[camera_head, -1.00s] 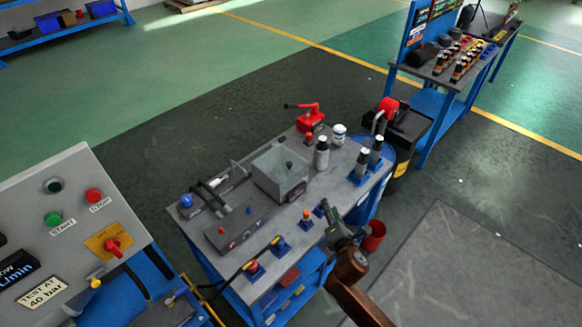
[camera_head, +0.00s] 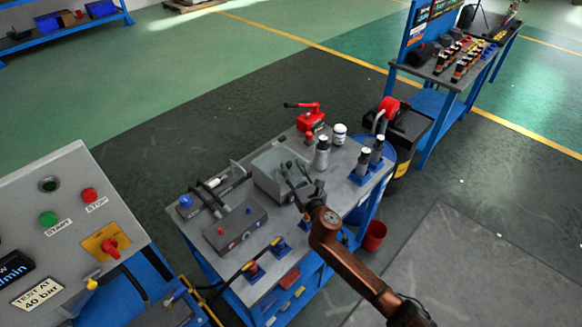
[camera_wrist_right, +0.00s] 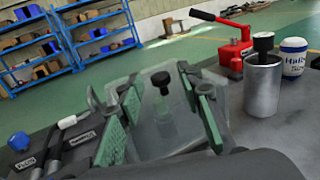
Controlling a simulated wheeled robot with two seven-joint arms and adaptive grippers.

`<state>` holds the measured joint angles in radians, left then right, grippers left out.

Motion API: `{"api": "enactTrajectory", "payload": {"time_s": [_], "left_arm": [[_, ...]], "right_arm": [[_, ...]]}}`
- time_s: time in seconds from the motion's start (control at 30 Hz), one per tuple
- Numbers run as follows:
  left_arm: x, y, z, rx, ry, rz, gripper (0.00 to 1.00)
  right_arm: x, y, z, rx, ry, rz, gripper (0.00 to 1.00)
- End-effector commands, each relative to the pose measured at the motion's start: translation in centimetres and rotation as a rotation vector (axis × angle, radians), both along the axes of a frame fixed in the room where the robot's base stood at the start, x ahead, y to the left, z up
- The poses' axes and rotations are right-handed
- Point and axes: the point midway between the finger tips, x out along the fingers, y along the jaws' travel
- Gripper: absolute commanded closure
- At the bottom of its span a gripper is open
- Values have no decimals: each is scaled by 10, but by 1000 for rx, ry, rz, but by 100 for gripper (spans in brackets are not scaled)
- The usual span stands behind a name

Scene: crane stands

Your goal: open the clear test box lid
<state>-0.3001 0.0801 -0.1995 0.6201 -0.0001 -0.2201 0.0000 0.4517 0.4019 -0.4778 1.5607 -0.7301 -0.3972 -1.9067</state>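The clear test box (camera_head: 266,184) stands on the grey workbench top, and its see-through walls also show in the right wrist view (camera_wrist_right: 172,138). A black knob (camera_wrist_right: 160,80) stands up from its lid, which lies closed as far as I can see. My right gripper (camera_head: 292,172) is over the box. In the right wrist view its two green-padded fingers (camera_wrist_right: 160,88) are spread apart, one on each side of the knob, with gaps between. In the head view the fingers partly cover the knob. My left gripper is not in view.
A red hand pump (camera_head: 310,117), a silver cylinder (camera_head: 321,155) and a white jar (camera_head: 339,134) stand behind and right of the box. A grey block with fittings (camera_head: 236,230) is in front. Dark cylinders (camera_head: 364,162) stand at the bench's right end.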

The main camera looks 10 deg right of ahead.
Motion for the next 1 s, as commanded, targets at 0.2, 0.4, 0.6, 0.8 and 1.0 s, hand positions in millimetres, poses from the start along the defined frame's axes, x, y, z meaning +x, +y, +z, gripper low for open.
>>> {"api": "enactTrajectory", "payload": {"time_s": [0.2, 0.4, 0.6, 0.8, 1.0], "left_arm": [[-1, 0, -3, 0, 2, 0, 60], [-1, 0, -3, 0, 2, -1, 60], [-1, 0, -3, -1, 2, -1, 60], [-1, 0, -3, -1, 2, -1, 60], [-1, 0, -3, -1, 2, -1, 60]], "right_arm": [[13, 3, 0, 1, 0, 0, 67], [13, 3, 0, 1, 1, 0, 67], [13, 3, 0, 2, 1, 0, 78], [13, 3, 0, 2, 1, 0, 92], [13, 3, 0, 2, 1, 0, 100]]}}
